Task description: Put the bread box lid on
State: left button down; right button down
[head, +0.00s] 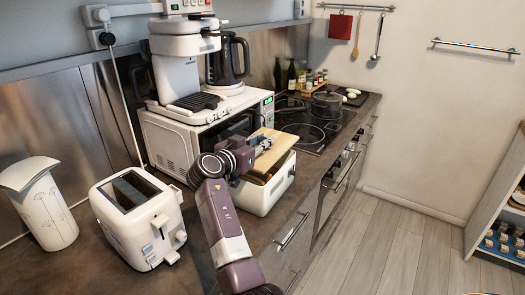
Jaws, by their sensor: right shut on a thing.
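The white bread box (268,196) stands on the counter in front of the microwave, near the counter's front edge. Its light wooden lid (278,148) is above the box, tilted, and a dark gap shows between the lid and the rim. My right gripper (264,143) is shut on the lid; its fingertips are small here. My right arm comes up from the bottom and hides the left part of the box. My left gripper is not in view.
A white toaster (140,220) and a white canister (40,203) stand to the left. The microwave (180,140), with a coffee machine (185,60) on top, is close behind the box. A hob with a pot (327,104) lies beyond. The floor at right is clear.

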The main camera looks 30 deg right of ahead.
aim_at(263, 152)
notch_tip(263, 152, down, 4)
jog(key=shift+p, duration=0.3)
jog(key=shift+f+b, duration=0.2)
jog(key=shift+b, duration=0.2)
jog(key=c, duration=1.8)
grip_release()
jog(key=shift+o, duration=0.2)
jog(key=shift+r, duration=0.1)
